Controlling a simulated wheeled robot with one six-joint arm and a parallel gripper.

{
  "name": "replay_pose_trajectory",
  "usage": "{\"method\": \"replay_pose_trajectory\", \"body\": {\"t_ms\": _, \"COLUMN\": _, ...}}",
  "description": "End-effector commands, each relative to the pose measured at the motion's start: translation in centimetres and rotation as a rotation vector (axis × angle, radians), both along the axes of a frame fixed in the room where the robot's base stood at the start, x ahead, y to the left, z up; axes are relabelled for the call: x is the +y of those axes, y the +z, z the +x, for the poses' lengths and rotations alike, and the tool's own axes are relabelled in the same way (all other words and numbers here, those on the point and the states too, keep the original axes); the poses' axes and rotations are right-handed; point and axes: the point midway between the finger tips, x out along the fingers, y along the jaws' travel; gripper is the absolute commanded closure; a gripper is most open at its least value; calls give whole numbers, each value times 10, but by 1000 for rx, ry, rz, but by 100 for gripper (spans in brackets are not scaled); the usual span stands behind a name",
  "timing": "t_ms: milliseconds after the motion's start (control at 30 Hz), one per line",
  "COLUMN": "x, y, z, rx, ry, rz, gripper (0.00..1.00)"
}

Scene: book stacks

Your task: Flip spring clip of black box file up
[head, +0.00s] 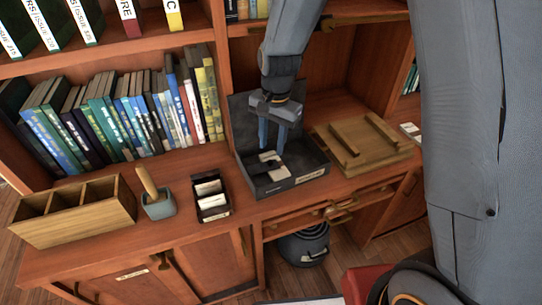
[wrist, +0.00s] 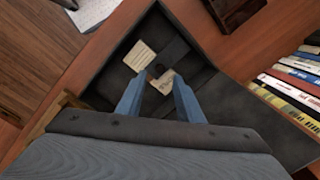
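The black box file (head: 290,183) stands open on the desk, its lid raised at the back. It also shows in the wrist view (wrist: 98,97). Pale paper (head: 267,157) lies inside it. In the wrist view the paper (wrist: 140,57) shows as two pale patches, with a dark strip, seemingly the spring clip (wrist: 172,54), lying between them. The clip looks low and flat; its exact pose is hard to tell. My gripper (head: 273,147) points down over the inside of the box.
Left of the box are a black card holder (head: 212,205), a small blue-grey pot (head: 158,206) with a wooden handle, and a wooden compartment tray (head: 75,222). A wooden stand (head: 362,146) is close on the right. Books (head: 120,115) fill the shelf behind.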

Motion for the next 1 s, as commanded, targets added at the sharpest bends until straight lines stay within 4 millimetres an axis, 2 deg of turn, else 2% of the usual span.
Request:
{"method": "replay_pose_trajectory", "body": {"t_ms": 200, "x": 1, "y": -31, "z": -1, "rx": 3, "ry": 0, "rz": -1, "gripper": 66}}
{"method": "replay_pose_trajectory", "body": {"t_ms": 400, "x": 3, "y": -52, "z": 1, "rx": 0, "ry": 1, "rz": 0, "gripper": 66}}
{"method": "replay_pose_trajectory", "body": {"t_ms": 600, "x": 3, "y": -60, "z": 2, "rx": -1, "ry": 2, "rz": -1, "gripper": 66}}
{"method": "replay_pose_trajectory", "body": {"t_ms": 833, "x": 3, "y": -60, "z": 2, "rx": -2, "ry": 2, "rz": 0, "gripper": 66}}
{"method": "replay_pose_trajectory", "body": {"t_ms": 1000, "x": 3, "y": -60, "z": 2, "rx": -1, "ry": 2, "rz": -1, "gripper": 93}}
